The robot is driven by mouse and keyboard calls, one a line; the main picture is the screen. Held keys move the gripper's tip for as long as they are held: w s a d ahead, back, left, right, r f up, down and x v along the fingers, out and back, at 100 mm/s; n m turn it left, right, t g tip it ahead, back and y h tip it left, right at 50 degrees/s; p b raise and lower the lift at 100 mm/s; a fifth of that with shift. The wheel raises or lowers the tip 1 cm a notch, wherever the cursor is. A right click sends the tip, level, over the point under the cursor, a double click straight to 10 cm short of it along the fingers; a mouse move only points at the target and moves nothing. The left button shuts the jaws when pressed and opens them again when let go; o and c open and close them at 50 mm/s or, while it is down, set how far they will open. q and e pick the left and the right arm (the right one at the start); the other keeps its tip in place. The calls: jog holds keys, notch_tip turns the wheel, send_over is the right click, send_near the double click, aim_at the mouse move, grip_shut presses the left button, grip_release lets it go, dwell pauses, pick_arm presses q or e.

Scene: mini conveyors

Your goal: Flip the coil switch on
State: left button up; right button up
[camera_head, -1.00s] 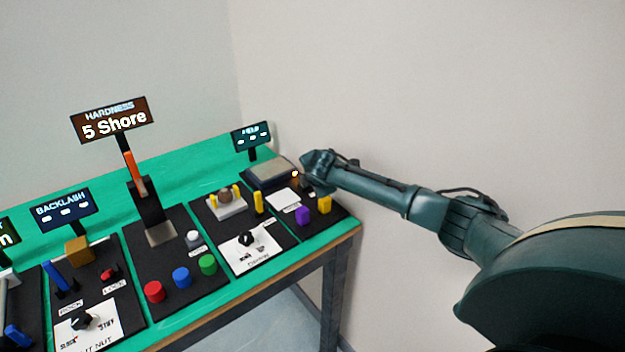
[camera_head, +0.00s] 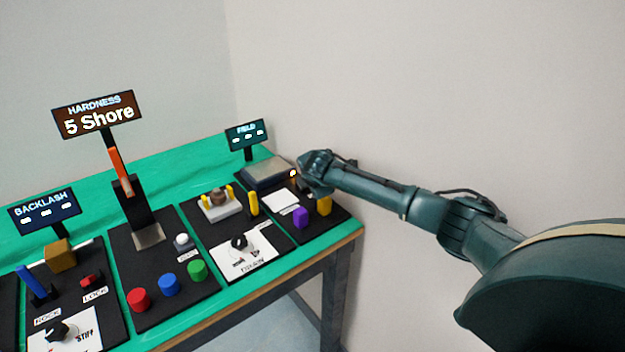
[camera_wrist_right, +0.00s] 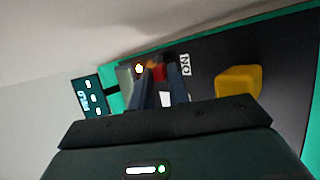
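The field station stands at the right end of the green table, under the dark FIELD sign (camera_head: 246,133); this sign also shows in the wrist view (camera_wrist_right: 92,97). My right gripper (camera_head: 301,178) is above the back right of this station. In the wrist view, my right gripper (camera_wrist_right: 160,76) has its two fingers apart, with a gap between them. A small red part (camera_wrist_right: 158,71), apparently the coil switch, shows between the fingertips beside an ON label (camera_wrist_right: 185,65). Whether a finger touches it I cannot tell. The switch is hidden behind the gripper in the head view. My left gripper is not in view.
A lit lamp (camera_head: 293,173) is close left of the gripper. A grey plate (camera_head: 266,172), a purple block (camera_head: 300,217) and a yellow block (camera_head: 324,206) are on the same station. The wall is close behind. Other stations fill the table leftward.

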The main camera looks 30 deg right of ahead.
grip_shut()
jog(key=shift+s+f+p, duration=0.15)
jog(key=shift+s+p, duration=0.05)
jog(key=shift+p, duration=0.1)
jog(key=shift+s+f+t, duration=0.1)
jog(key=shift+f+t, duration=0.05)
jog(key=shift+t, duration=0.35)
jog(key=shift+f, duration=0.1)
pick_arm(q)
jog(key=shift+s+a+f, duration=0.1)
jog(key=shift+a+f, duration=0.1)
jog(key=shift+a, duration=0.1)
pick_arm(e)
jog(key=shift+o, duration=1.7)
grip_release()
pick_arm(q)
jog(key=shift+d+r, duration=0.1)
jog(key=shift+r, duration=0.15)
pick_arm(e)
jog(key=shift+o, duration=0.3)
